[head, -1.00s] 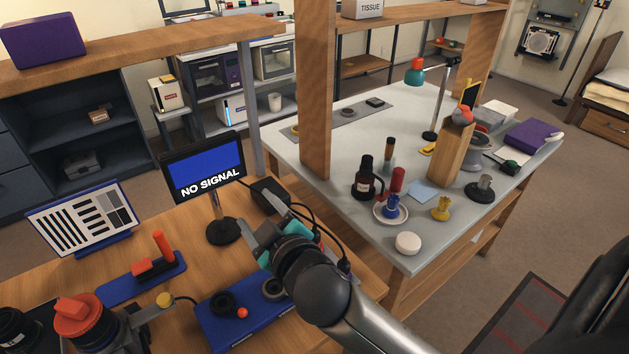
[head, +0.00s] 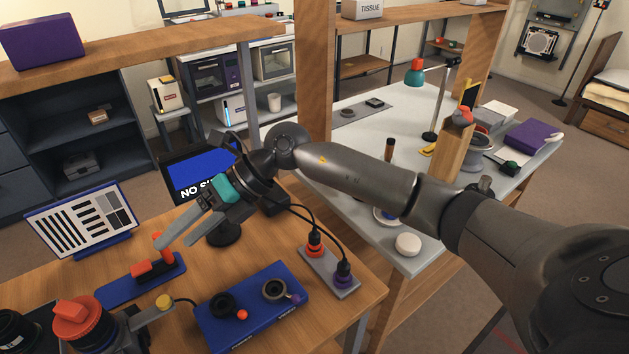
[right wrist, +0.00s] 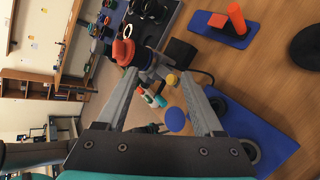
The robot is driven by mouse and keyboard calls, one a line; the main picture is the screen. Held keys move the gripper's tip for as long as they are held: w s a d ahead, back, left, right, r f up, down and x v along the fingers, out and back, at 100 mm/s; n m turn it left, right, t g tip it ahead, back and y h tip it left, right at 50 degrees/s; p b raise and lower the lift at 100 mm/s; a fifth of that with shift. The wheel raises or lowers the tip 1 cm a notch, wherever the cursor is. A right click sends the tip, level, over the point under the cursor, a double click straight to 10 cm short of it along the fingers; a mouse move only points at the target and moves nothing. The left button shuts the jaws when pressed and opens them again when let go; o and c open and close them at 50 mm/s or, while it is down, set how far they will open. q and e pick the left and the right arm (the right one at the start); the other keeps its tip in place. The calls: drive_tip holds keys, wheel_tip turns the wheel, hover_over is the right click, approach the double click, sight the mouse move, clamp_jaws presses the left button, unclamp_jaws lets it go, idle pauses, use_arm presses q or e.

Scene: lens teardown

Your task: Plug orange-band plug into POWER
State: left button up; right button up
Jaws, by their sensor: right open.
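The orange-band plug (head: 314,243) stands upright on a grey strip (head: 318,262) near the bench's right edge in the head view. A purple-band plug (head: 343,273) stands on the same strip. Black cables rise from both plugs toward the back, partly behind my right arm. No POWER label is readable. My right gripper (head: 177,243) is open and empty, left of and apart from the plugs, in front of the monitor (head: 196,176). Its open fingers also show in the right wrist view (right wrist: 160,78), with nothing between them. My left gripper is not visible.
A blue tray (head: 253,325) with dark rings lies left of the strip. A blue stand with an orange handle (head: 160,244), a striped chart (head: 82,218) and an orange-capped lens (head: 82,318) are farther left. Bare wood (head: 185,290) lies between.

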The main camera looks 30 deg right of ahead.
drive_tip(key=w+d+f+h, duration=0.25)
drive_tip(key=d+h, duration=0.25)
drive_tip(key=d, duration=0.5)
drive_tip(key=r+m+g+h, duration=0.1)
drive_tip(key=g+h, duration=0.1)
drive_tip(key=h, duration=0.4)
hover_over(315, 234)
wheel_tip(315, 234, down, 15)
drive_tip(key=shift+f+b, duration=0.1)
drive_tip(key=shift+b, duration=0.9)
clamp_jaws()
drive_tip(key=shift+r+p, duration=0.75)
drive_tip(key=shift+r, duration=0.2)
drive_tip(key=shift+r+p, duration=1.85)
drive_tip(key=shift+r, duration=0.35)
drive_tip(key=shift+a, duration=0.1)
